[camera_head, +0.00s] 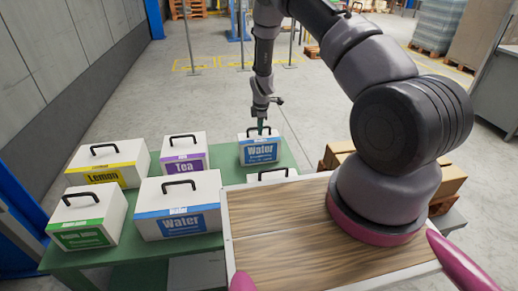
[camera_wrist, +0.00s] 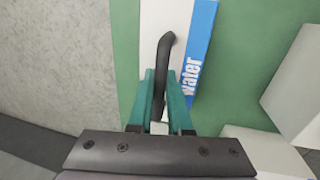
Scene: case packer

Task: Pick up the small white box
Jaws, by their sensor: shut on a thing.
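The small white box with a blue "Water" label (camera_head: 259,150) is at the far right part of the green table. I cannot tell whether its base touches the table. My gripper (camera_head: 260,129) is above it, pointing down at its top. In the wrist view, the teal fingers (camera_wrist: 160,100) are shut on the black handle (camera_wrist: 164,52) of this white box (camera_wrist: 150,22). The box's blue label strip (camera_wrist: 200,45) runs along the right. The fingers hide part of the handle and the near part of the box top.
The green table (camera_head: 225,250) also carries a larger Water box (camera_head: 178,203), a Lemon box (camera_head: 107,162), a Tea box (camera_head: 184,153) and a green-labelled box (camera_head: 88,218). Another handled box (camera_head: 272,175) is partly hidden near the wooden top (camera_head: 280,225). Floor behind is mostly clear.

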